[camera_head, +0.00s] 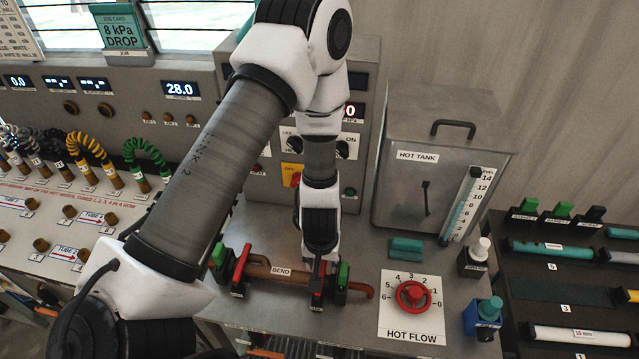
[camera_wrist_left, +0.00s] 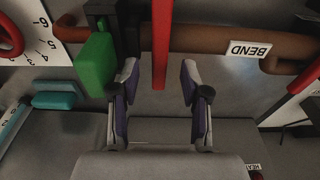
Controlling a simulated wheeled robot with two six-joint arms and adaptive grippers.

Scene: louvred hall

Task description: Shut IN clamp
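A brown pipe piece labelled BEND (camera_head: 270,270) lies across the bench between two clamps with red levers and green blocks. The left clamp's red lever (camera_head: 240,265) stands tilted up. The right clamp (camera_head: 342,277) is partly hidden behind my left gripper (camera_head: 319,262). In the left wrist view, the left gripper (camera_wrist_left: 159,88) is open. This clamp's red lever (camera_wrist_left: 161,45) reaches between its fingers, with a gap on both sides. The green block (camera_wrist_left: 95,63) is beside one finger. I cannot read which clamp is marked IN. My right gripper is not in view.
The HOT FLOW dial with its red knob (camera_head: 413,294) is right of the clamps. A teal block (camera_head: 406,248) and the HOT TANK (camera_head: 432,165) stand behind it.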

